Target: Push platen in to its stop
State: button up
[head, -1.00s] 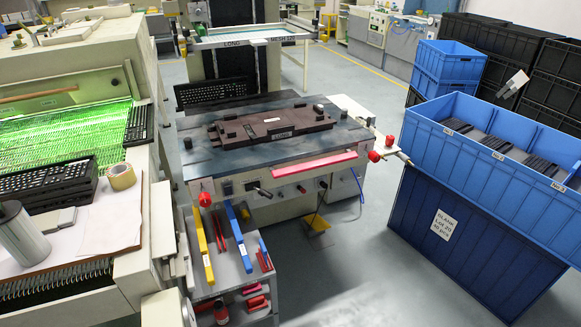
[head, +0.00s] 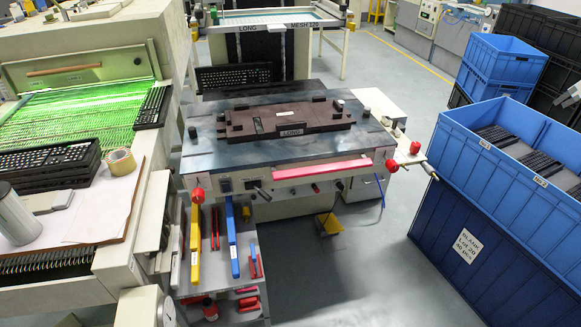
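The platen (head: 205,152) is a dark blue-grey slab on top of the pale printing machine in the middle of the head view. A brown jig (head: 262,124) labelled LONG lies on it, with raised blocks and no keyboard seen in it. A pink-red bar (head: 322,169) runs along the platen's front edge. My gripper is not in view.
A dryer (head: 85,70) with green-lit mesh and stacked keyboards stands left. A tool shelf (head: 222,265) is below the platen's front left. Blue crates (head: 465,205) stand right. Red knobs (head: 414,147) stick out at the machine's front corners. The floor (head: 340,280) in front is clear.

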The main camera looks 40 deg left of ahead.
aim_at(358, 150)
jog(key=u, duration=0.45)
jog(key=i, duration=0.55)
jog(key=u, duration=0.9)
jog(key=i, duration=0.75)
jog(key=u, duration=0.4)
